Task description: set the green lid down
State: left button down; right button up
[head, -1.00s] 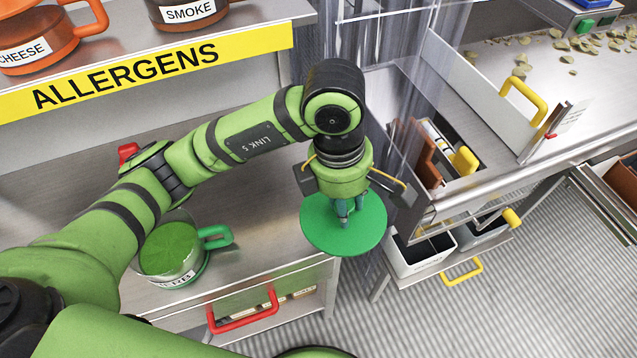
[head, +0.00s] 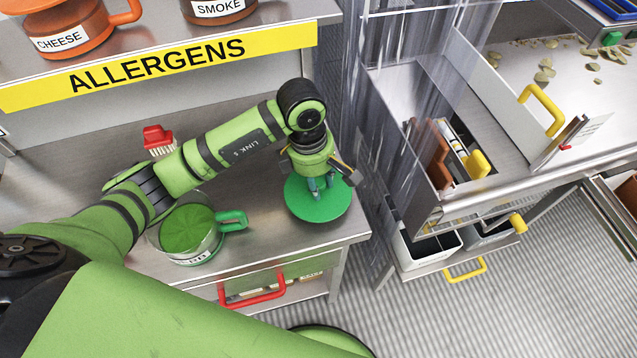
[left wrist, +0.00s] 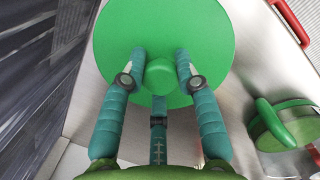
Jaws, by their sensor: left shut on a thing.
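The green lid (head: 312,212) is a flat disc with a round knob. In the head view it is level over the right end of the steel counter, and I cannot tell if it touches the surface. My left gripper (head: 320,190) is above it, pointing down, shut on the lid's knob. In the left wrist view the fingers (left wrist: 160,66) are around the knob, and the lid (left wrist: 160,25) fills the top middle. My right gripper is not in view.
A clear drum of green seasoning (head: 190,232) with a green handle stands left of the lid. A red-handled brush (head: 157,136) is behind it. The counter's right edge (head: 352,240) is close to the lid. Clear strip curtains (head: 372,130) hang to the right.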

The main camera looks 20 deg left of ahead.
pick_arm(q)
notch_tip(320, 180, down, 2)
jog(key=shift+f+p, duration=0.1)
jog(key=shift+p, duration=0.25)
jog(key=shift+f, duration=0.15)
jog(key=shift+f, duration=0.1)
jog(key=shift+f+b, duration=0.15)
jog(key=shift+b, duration=0.2)
jog(key=c, duration=0.9)
grip_release()
jog(key=shift+r, duration=0.2)
